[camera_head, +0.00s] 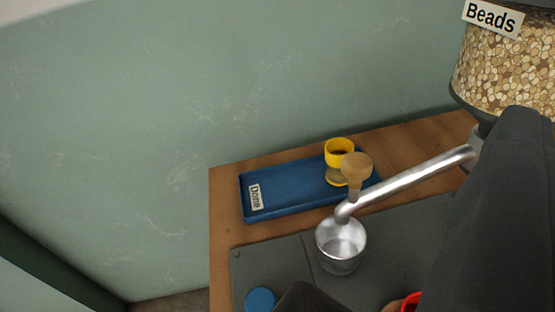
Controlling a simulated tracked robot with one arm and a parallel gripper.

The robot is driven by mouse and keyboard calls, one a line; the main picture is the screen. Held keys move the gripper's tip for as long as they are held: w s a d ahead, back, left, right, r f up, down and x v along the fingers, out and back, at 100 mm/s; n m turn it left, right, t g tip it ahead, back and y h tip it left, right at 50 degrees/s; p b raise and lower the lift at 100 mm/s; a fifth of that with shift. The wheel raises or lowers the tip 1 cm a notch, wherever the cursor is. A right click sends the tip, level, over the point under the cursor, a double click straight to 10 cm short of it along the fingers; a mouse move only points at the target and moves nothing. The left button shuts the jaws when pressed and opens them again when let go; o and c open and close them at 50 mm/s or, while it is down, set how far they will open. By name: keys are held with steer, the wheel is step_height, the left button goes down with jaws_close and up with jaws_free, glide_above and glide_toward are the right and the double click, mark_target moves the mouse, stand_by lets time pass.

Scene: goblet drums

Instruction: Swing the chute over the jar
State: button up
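The chute (415,181) is a silver tube slanting down and left from the base of the bead hopper. A tan knob (356,168) stands up near its lower end. A shiny metal cup, apparently the jar (341,250), stands on a dark grey mat. The chute's tip shows at the cup's far rim; whether it is over the opening I cannot tell exactly. My gripper (405,210) shows as two dark grey fingers, one large at right and one tip at the bottom, wide apart. I see nothing held between them; their lower parts are cut off.
The bead hopper (505,75), labelled Beads, stands at upper right. A blue tray (285,195) with a label holds a yellow goblet drum (339,152). A blue round thing (260,299) and a red thing (412,302) are at the bottom edge. A green wall is behind.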

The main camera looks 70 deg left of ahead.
steer(key=n+y+b, duration=0.2)
glide_toward(352, 175)
steer(key=s, duration=0.2)
steer(key=x, duration=0.4)
steer(key=b+x, duration=0.1)
steer(key=x, duration=0.3)
steer(key=d+x, duration=0.1)
steer(key=x, duration=0.4)
steer(key=shift+w+a+b, duration=0.15)
steer(key=shift+w+b, duration=0.15)
steer(key=shift+w, duration=0.05)
